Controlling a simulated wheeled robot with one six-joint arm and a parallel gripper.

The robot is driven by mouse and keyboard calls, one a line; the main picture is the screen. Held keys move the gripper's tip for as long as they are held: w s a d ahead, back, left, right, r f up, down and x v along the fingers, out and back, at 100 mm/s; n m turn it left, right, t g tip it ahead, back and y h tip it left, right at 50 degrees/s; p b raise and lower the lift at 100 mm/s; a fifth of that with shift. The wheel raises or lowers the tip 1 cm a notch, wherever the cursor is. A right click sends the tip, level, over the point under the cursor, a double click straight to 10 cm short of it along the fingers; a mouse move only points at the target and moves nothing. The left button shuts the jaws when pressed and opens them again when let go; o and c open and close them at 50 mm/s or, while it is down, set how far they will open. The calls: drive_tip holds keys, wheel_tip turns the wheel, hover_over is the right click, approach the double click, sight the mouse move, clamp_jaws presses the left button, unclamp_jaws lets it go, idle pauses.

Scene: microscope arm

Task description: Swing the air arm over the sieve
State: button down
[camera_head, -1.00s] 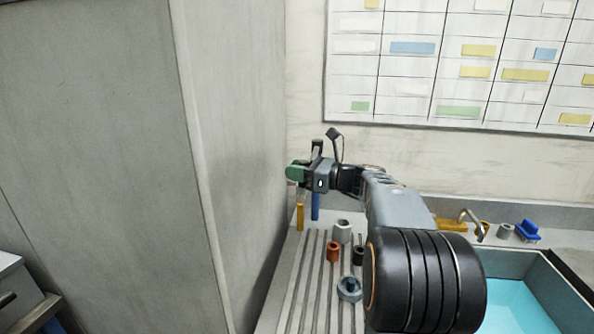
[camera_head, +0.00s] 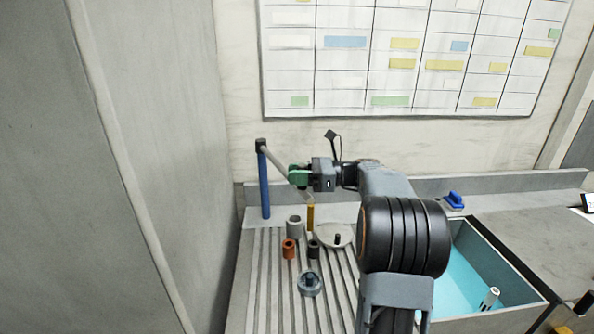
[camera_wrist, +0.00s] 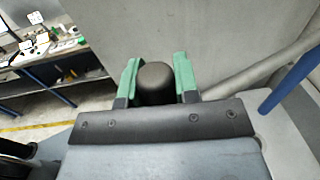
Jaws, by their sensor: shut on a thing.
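The air arm is a grey tube (camera_head: 280,160) on top of an upright blue post (camera_head: 265,188); a yellow piece (camera_head: 310,217) hangs below its free end. My gripper (camera_head: 298,177) is at that free end. In the wrist view its green fingers (camera_wrist: 157,80) are shut on a dark round knob (camera_wrist: 155,84); the tube (camera_wrist: 265,72) and post (camera_wrist: 288,82) show at right. A flat grey disc with a black peg, possibly the sieve (camera_head: 328,233), lies on the grooved bench. The yellow piece appears at its left edge; the exact gap is unclear.
A grey ring (camera_head: 294,227), an orange cup (camera_head: 289,249), a dark cup (camera_head: 314,249) and a blue-grey round part (camera_head: 310,284) stand on the bench. A teal-floored basin (camera_head: 470,275) is at right. A tall grey panel (camera_head: 150,150) is at left.

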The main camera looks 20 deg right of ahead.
drive_tip(key=c, duration=0.8)
unclamp_jaws()
drive_tip(key=shift+s, duration=0.15)
drive_tip(key=shift+c, duration=0.2)
drive_tip(key=shift+d, duration=0.15)
drive_tip(key=b+v, duration=0.2)
drive_tip(key=v, duration=1.1)
drive_tip(key=shift+d, duration=0.35)
drive_tip(key=shift+s, duration=0.15)
